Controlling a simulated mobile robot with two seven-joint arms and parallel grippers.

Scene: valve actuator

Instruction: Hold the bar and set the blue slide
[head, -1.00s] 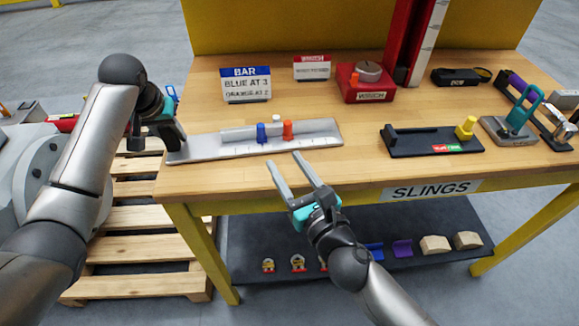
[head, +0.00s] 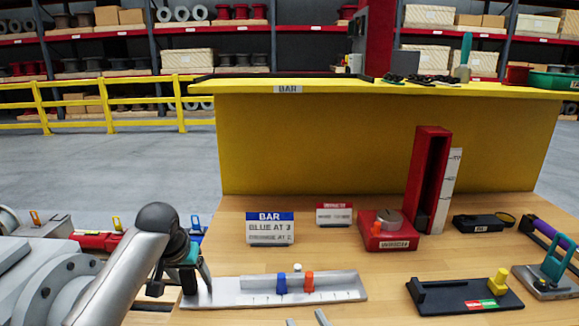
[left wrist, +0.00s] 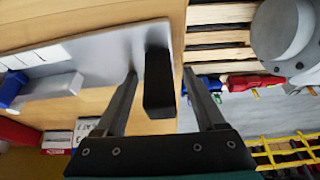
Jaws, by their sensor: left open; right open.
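The bar (head: 222,293) is a light grey rail lying on the wooden bench, with a marked scale along its front. The blue slide (head: 282,284) and an orange slide (head: 308,282) sit side by side near its middle. The blue slide also shows at the left edge of the left wrist view (left wrist: 12,88). My left gripper (left wrist: 160,75) is open, its fingers on either side of the black end block (left wrist: 158,85) of the bar, with a visible gap at least on the right. My right gripper (head: 305,319) shows only its fingertips at the bottom edge, apart and in front of the bar.
A sign (head: 270,229) behind the bar reads "BAR, BLUE AT 3", with an orange line below. A red winch box (head: 388,240), a red post (head: 428,180) and a black tray with a yellow block (head: 465,296) stand to the right. A yellow back panel (head: 390,145) closes the bench's rear.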

